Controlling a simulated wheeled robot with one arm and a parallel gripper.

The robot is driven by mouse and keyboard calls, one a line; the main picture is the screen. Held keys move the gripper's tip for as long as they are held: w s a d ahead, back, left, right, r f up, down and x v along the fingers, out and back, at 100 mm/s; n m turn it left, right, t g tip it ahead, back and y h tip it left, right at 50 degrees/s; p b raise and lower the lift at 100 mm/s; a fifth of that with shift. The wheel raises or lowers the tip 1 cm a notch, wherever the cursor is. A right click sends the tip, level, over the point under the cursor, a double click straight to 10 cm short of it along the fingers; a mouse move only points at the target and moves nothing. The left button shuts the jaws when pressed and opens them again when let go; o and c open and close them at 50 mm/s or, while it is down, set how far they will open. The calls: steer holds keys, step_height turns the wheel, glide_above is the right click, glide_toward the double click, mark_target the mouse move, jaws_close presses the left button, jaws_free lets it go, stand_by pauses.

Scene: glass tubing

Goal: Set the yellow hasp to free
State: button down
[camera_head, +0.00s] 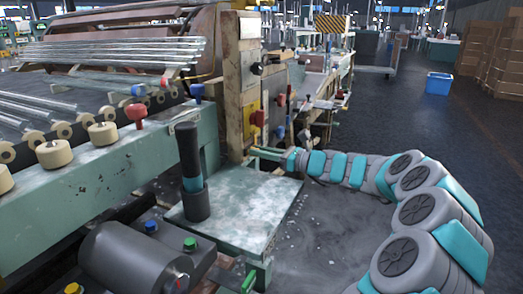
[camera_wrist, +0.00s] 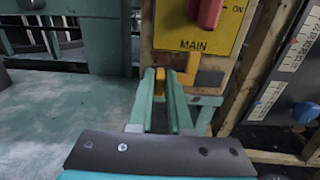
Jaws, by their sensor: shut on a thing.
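The yellow hasp (camera_wrist: 160,80) shows in the wrist view as a small yellow-orange piece below the yellow MAIN plate. My gripper (camera_wrist: 160,92) is shut on it, with one teal finger on each side. Most of the hasp is hidden by the fingers. An orange-brown angled piece (camera_wrist: 207,77) sits just right of the fingertips; I cannot tell whether it belongs to the hasp. In the head view my gripper (camera_head: 256,152) reaches left to the foot of the wooden post (camera_head: 238,95), where the hasp cannot be made out.
A red switch (camera_wrist: 208,12) is on the yellow MAIN plate (camera_wrist: 178,28), above my gripper. A grey-blue box with a blue knob (camera_wrist: 304,112) is at the right. A pale green worktop (camera_head: 240,215) with a dark upright handle (camera_head: 188,150) lies left of my arm.

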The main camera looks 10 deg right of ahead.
steer(key=shift+s+a+f, duration=0.1)
steer(key=shift+f, duration=0.05)
steer(key=c, duration=0.8)
jaws_free()
steer(key=shift+c, duration=0.2)
steer(key=shift+s, duration=0.1)
steer(key=v, duration=0.7)
steer(key=shift+s+d, duration=0.2)
steer(key=shift+d, duration=0.15)
